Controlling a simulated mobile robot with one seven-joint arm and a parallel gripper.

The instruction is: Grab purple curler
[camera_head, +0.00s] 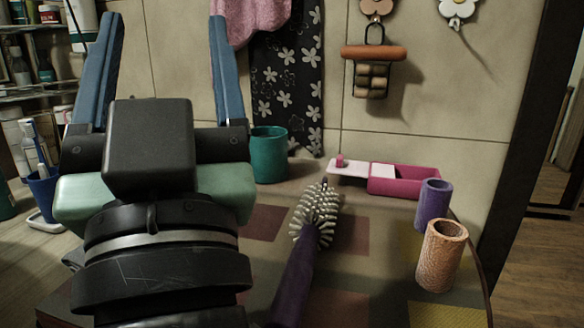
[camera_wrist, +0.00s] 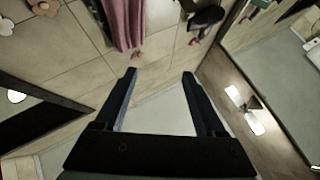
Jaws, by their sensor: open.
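The purple curler (camera_head: 433,205) is a hollow cylinder standing upright near the right edge of the table, in the head view. A tan curler (camera_head: 441,256) stands upright just in front of it. My gripper (camera_head: 168,30) is open and empty, its two blue fingers spread and raised at the left of the head view, well apart from the purple curler. The wrist view shows the open gripper (camera_wrist: 160,74) with a wall and hanging cloth beyond, and no curler.
A round brush (camera_head: 316,218) with a purple handle lies mid-table. Behind it are a teal cup (camera_head: 269,154) and a pink box (camera_head: 404,181) with a pale lid, close behind the purple curler. A tiled wall (camera_head: 420,110) bounds the back. Shelves with bottles stand at left.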

